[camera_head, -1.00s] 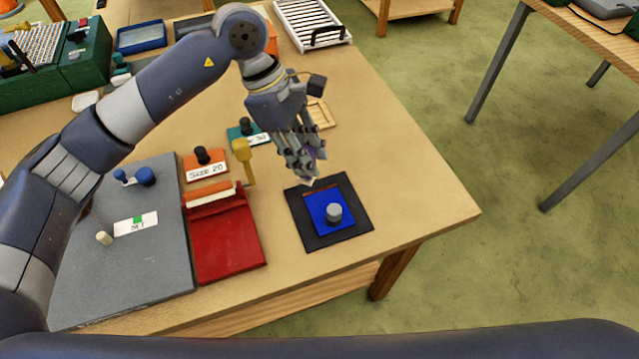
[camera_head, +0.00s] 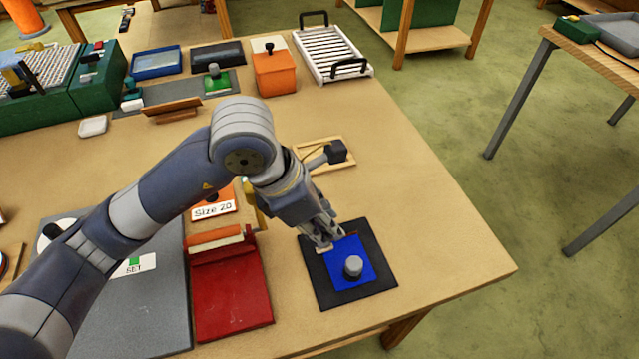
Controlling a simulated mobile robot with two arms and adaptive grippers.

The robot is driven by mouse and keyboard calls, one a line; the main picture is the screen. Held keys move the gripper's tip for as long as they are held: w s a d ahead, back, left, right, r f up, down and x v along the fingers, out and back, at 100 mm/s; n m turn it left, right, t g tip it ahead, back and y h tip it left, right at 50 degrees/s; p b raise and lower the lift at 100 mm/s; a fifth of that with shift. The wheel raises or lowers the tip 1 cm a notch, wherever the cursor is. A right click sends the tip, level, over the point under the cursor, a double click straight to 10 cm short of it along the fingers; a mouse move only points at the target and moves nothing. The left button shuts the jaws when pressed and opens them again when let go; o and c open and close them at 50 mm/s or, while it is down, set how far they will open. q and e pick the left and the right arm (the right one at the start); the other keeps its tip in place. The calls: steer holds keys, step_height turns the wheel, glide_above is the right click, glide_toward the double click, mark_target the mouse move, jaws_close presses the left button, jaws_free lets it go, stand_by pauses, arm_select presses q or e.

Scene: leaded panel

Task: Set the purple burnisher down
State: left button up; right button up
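My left gripper (camera_head: 328,237) reaches in from the left and points down over the far left edge of the black mat (camera_head: 322,288). Its fingers are close together. A small pale tip shows at the fingertips; I take it for the end of the purple burnisher, whose purple body is hidden by the fingers. I cannot tell whether the tip touches the mat. A blue square (camera_head: 342,279) lies on the mat, with a grey knob (camera_head: 353,266) on it and a reddish strip at its far edge. My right gripper is not in view.
A red block with a roller (camera_head: 230,290) and a grey board (camera_head: 150,310) lie left of the mat. A wooden frame (camera_head: 345,164) lies behind the gripper. An orange box (camera_head: 275,75) and a white rack (camera_head: 330,55) stand farther back. The table is clear right of the mat.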

arm_select(q)
steer(key=w+f+p, duration=0.1)
steer(key=w+p, duration=0.1)
steer(key=w, duration=0.2)
steer(key=w+f+p, duration=0.1)
steer(key=w+p, duration=0.1)
steer(key=w, duration=0.3)
steer(key=w+f+p, duration=0.1)
steer(key=w+f, duration=0.1)
steer(key=w, duration=0.2)
steer(key=shift+w+a+p, duration=0.15)
steer(key=shift+w+p, duration=0.2)
steer(key=shift+p, duration=0.05)
steer(key=shift+f, duration=0.4)
steer(key=shift+f, duration=0.15)
steer(key=o, duration=1)
